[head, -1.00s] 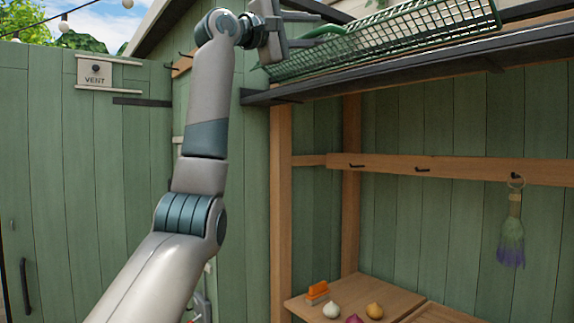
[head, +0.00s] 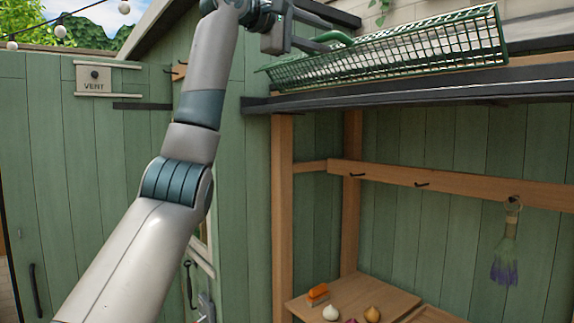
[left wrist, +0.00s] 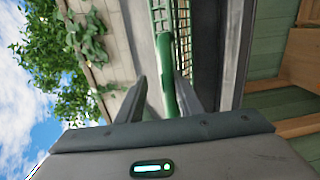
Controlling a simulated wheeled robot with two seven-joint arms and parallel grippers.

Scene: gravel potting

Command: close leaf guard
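The leaf guard (head: 400,48) is a long green mesh panel above the dark gutter (head: 420,97) at the top of the head view. It stands tilted up, with its mesh face showing. Its green handle (head: 335,38) is at the left end. My left gripper (head: 318,32) is at this handle. In the left wrist view, the handle (left wrist: 167,75) lies between the two spread fingers of the gripper (left wrist: 160,88), with a gap visible on the left side. Part of the mesh (left wrist: 160,15) shows beyond. My right gripper is not in view.
A wooden frame (head: 283,200) stands below the gutter, with a hook rail (head: 450,178) and hanging lavender (head: 505,255). A wooden shelf (head: 380,298) holds bulbs and an orange brush (head: 317,293). A vent plate (head: 94,80) is on the green wall.

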